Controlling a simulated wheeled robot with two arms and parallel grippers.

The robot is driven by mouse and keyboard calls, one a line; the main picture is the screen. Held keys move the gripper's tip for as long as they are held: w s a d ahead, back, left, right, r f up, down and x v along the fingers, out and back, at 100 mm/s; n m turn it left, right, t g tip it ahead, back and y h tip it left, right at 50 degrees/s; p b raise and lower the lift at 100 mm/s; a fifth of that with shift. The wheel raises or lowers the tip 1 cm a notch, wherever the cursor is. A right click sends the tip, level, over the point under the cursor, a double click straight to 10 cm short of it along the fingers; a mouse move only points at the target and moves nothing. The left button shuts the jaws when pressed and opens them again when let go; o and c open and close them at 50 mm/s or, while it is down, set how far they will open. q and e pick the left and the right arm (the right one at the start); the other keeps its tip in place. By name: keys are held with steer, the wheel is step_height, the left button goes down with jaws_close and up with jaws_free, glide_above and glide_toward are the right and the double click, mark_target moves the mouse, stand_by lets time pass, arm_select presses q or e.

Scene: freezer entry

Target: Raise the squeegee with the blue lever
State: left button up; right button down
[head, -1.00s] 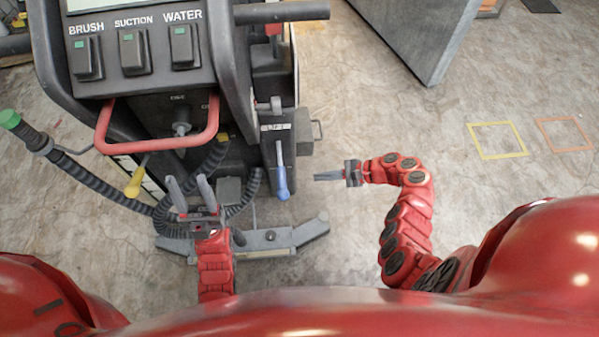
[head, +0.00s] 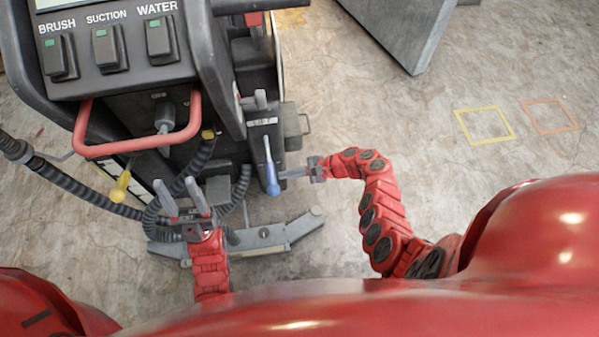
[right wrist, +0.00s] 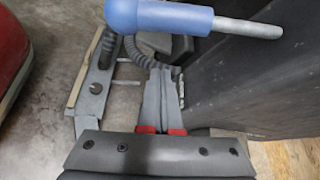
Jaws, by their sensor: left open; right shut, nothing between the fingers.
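The blue lever (head: 272,183) hangs down at the right side of the cleaning machine, with a grey rod above its blue grip. In the right wrist view its rounded blue grip (right wrist: 170,16) crosses the top. The squeegee (head: 268,237) is a grey bar low at the machine's foot, near the floor. My right gripper (head: 284,174) is shut and empty, its tips just right of the blue grip; I cannot tell whether they touch. Its shut fingers (right wrist: 159,78) also show in the right wrist view. My left gripper (head: 182,190) is open, fingers up, in front of the machine's hoses.
The machine carries a red handle (head: 140,143), a yellow-knobbed lever (head: 120,188) and black ribbed hoses (head: 95,197). A grey panel (head: 405,30) stands at the back right. The floor to the right is clear, with yellow (head: 486,125) and orange (head: 549,116) outlines.

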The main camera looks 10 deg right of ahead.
mark_target(270, 164)
steer(key=shift+s+a+r+p, duration=0.2)
steer(key=shift+a+r, duration=0.1)
steer(key=shift+r, duration=0.2)
steer(key=shift+s+a+r+p, duration=0.1)
steer(key=shift+s+a+r, duration=0.15)
steer(key=shift+a+r, duration=0.15)
steer(key=shift+s+a+r+p, duration=0.1)
steer(key=shift+s+a+r, duration=0.15)
steer(key=shift+r, duration=0.3)
